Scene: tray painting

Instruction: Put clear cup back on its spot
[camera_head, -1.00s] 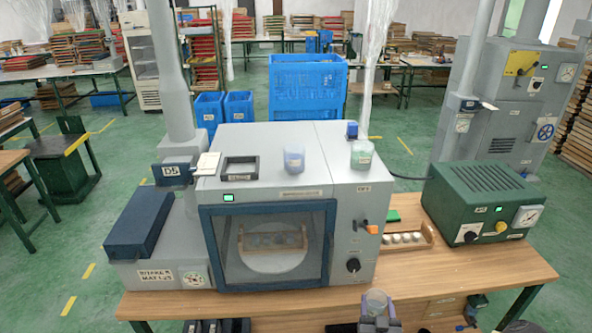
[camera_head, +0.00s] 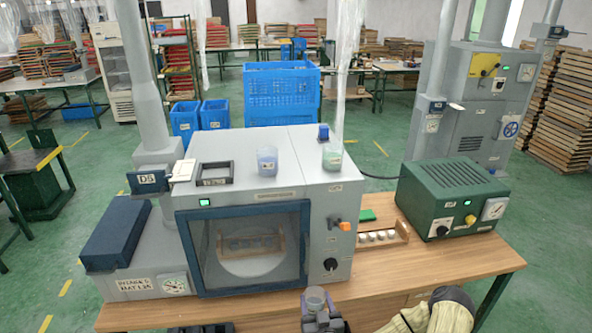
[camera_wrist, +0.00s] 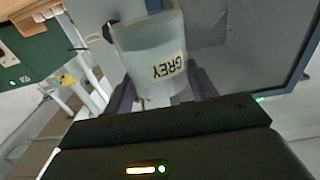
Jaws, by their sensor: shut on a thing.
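My gripper (camera_head: 322,318) is shut on a clear, greyish cup (camera_head: 314,297) at the bottom of the head view, in front of the booth's lower right. In the wrist view the cup (camera_wrist: 150,52) sits between the two fingers of my gripper (camera_wrist: 162,90); its white label reads GREY, upside down in the picture. A bluish cup (camera_head: 267,160) and a greenish cup (camera_head: 332,157) stand on the booth top. A dark square frame (camera_head: 215,181) lies to their left. I cannot tell which place is the cup's spot.
The grey booth (camera_head: 335,205) has a blue-framed glass door (camera_head: 192,250), shut, with a wooden rack behind it. A wooden rack (camera_head: 385,238) with several pale round things and a green box (camera_head: 450,190) stand to the right. The wooden bench (camera_head: 430,262) is clear in front of them.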

